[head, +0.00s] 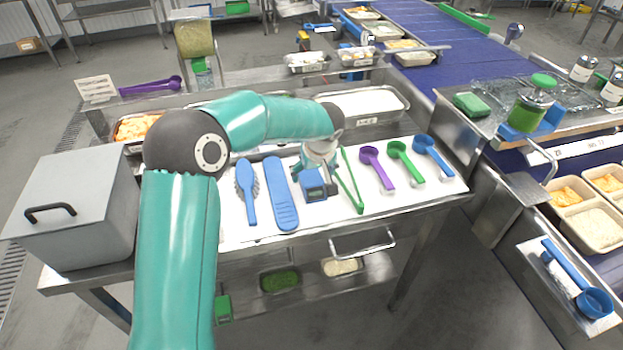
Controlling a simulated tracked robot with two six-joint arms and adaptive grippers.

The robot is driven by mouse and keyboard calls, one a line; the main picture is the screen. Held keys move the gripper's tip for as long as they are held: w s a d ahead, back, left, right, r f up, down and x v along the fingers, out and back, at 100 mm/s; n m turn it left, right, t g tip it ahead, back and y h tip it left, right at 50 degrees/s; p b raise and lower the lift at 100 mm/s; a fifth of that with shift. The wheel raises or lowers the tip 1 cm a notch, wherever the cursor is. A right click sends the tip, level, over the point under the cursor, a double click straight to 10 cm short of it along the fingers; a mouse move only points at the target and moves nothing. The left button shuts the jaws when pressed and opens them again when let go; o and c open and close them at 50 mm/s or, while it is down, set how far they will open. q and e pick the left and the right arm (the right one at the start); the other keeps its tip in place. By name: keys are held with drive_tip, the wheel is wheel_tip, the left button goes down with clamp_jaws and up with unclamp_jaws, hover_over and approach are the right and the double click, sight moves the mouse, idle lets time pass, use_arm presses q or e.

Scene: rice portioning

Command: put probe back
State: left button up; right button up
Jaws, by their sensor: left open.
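A small blue device with a dark face, which looks like the probe (313,186), lies on the white mat (330,213) among the tools. My left gripper (318,168) is open, pointing down just behind and over the blue device. The fingers partly hide its far end, and I cannot tell whether they touch it. My right gripper is not in view.
Beside the device lie a blue spatula (281,195), a blue brush (248,190) and green tongs (350,185). Purple (375,165), green (405,160) and blue (432,155) scoops lie to the right. A grey lidded box (75,205) stands at the left.

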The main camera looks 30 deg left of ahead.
use_arm(q)
drive_tip(key=v, duration=0.8)
drive_tip(key=shift+b, duration=0.3)
